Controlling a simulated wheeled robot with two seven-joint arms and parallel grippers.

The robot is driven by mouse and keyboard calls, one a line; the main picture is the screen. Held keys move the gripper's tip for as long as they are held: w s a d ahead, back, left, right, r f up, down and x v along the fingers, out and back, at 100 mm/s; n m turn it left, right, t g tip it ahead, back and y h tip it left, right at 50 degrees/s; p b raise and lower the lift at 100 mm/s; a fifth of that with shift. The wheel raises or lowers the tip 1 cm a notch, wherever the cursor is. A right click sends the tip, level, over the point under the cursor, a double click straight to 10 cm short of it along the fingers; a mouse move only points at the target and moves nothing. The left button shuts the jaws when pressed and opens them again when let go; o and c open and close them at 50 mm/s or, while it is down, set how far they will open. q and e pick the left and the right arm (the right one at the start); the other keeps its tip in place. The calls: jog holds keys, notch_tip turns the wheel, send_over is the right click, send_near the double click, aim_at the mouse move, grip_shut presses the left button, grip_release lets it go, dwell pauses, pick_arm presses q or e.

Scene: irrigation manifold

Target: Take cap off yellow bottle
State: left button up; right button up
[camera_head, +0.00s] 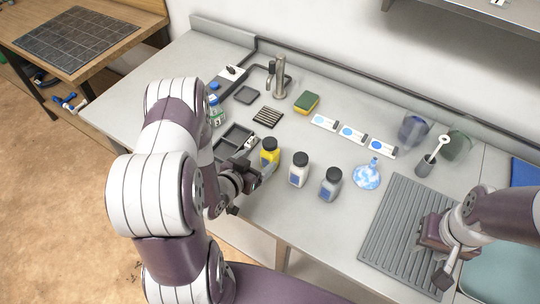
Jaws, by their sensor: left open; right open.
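The yellow bottle (269,157) stands upright on the counter, with its black cap (270,143) on top. My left gripper (262,172) is open low beside the yellow bottle, at its front left. I cannot tell whether its fingers touch the bottle. My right gripper (437,262) is open over the grey ribbed mat at the right, well away from the bottle. My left arm hides part of the counter's front left.
A white bottle (299,174) and a grey bottle (330,188), both black-capped, stand to the right. A round blue-white flask (367,178) stands beyond. A dark tray (235,138) lies behind the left gripper. The ribbed mat (400,215) and a sponge (306,103) lie further off.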

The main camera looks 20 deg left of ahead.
aim_at(273, 138)
pick_arm(q)
jog(key=x, duration=0.4)
jog(key=p+x, duration=0.1)
jog(key=x, duration=0.4)
jog(key=shift+d+f, duration=0.15)
jog(key=shift+d, duration=0.1)
jog(key=c, duration=1.1)
notch_tip(273, 138, up, 10)
jog(key=shift+s+r, duration=0.1)
jog(key=shift+c, duration=0.2)
jog(key=o, duration=0.4)
grip_shut()
